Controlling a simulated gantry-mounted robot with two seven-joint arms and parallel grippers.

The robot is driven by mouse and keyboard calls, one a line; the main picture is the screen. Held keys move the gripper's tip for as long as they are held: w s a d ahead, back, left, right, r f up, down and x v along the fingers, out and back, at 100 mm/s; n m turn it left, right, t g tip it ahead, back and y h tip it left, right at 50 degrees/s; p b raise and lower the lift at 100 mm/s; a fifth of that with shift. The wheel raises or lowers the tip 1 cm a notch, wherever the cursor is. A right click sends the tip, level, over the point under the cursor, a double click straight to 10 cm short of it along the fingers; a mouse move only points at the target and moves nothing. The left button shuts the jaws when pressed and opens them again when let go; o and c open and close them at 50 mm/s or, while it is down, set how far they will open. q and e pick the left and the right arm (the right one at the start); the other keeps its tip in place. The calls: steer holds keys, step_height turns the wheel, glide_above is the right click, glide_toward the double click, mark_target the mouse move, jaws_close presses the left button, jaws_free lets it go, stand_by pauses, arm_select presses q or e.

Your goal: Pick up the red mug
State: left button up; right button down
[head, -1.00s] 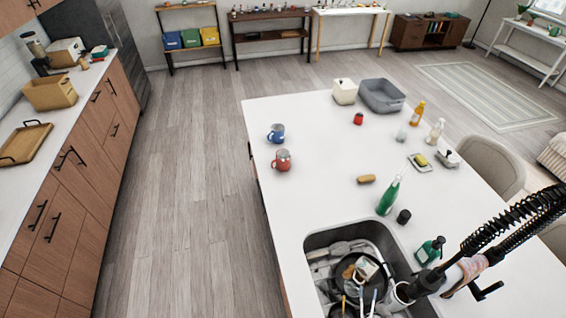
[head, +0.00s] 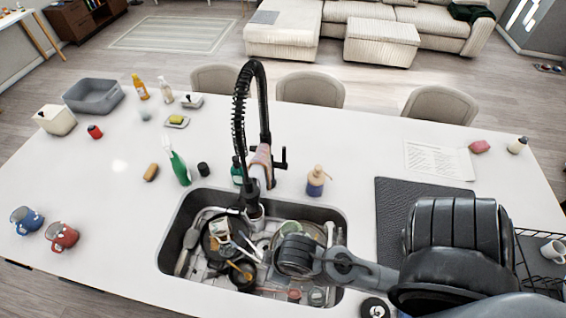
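The red mug (head: 62,237) stands upright on the white island counter at the left, near its front edge. A blue mug (head: 26,220) stands close beside it, to its left. My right arm comes in from the right, and its dark far end (head: 297,256) is over the sink, well to the right of the red mug. I cannot make out its gripper fingers. My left gripper is not in view.
The sink (head: 176,235) is full of dishes and a pan, with a tall black faucet (head: 264,95) behind it. A green bottle (head: 179,168), a brown sponge or brush (head: 151,172) and a grey basin (head: 94,96) stand on the counter. Clear counter lies between the red mug and the sink.

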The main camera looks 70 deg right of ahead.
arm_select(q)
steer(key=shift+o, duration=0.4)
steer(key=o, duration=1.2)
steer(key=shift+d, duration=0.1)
